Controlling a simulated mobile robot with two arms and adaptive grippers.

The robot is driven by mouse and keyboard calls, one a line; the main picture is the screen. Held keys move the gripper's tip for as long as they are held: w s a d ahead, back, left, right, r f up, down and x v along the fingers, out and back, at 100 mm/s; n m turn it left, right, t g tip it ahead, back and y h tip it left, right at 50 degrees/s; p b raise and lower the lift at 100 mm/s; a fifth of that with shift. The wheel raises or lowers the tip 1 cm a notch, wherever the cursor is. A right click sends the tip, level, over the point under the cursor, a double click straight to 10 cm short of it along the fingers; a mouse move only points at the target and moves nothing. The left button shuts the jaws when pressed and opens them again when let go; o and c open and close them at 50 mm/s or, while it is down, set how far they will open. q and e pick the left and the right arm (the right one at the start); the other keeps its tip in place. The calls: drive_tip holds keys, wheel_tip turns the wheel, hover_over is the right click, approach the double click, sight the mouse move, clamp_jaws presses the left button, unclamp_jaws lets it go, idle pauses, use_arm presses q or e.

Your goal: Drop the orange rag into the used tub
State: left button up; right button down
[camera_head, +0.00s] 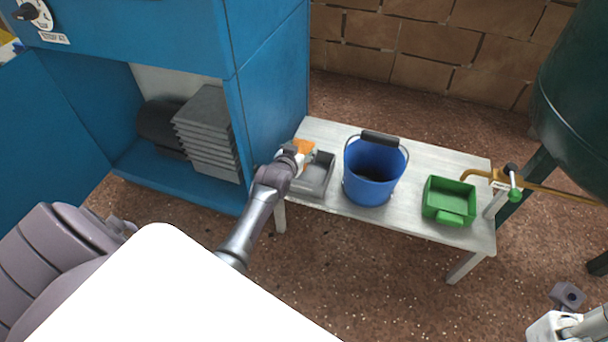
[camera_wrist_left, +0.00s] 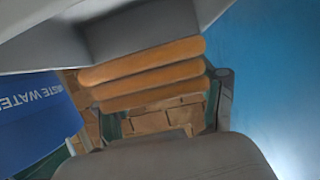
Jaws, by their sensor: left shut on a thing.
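My left gripper (camera_head: 297,153) is shut on the orange rag (camera_head: 305,146) over the left end of the white table. In the left wrist view the rag (camera_wrist_left: 145,74) shows as stacked orange folds. A shallow grey tub (camera_head: 316,178) stands on the table just below and right of the gripper, partly hidden by it. A green tub (camera_head: 449,200) stands near the table's right end. I cannot read a label on either tub, so I cannot tell which is the used one.
A blue bucket (camera_head: 373,172) with a raised handle stands between the tubs; its lettering shows in the left wrist view (camera_wrist_left: 38,100). A blue cabinet (camera_head: 270,95) with stacked grey trays (camera_head: 205,135) is close to the left. A brass tap (camera_head: 505,180) overhangs the table's right end.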

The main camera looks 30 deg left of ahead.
use_arm(q)
wheel_tip(320, 180, down, 2)
drive_tip(key=shift+f+b, duration=0.1)
drive_tip(key=shift+b, duration=0.5)
drive_tip(key=o, duration=1.2)
drive_tip(key=v, duration=1.2)
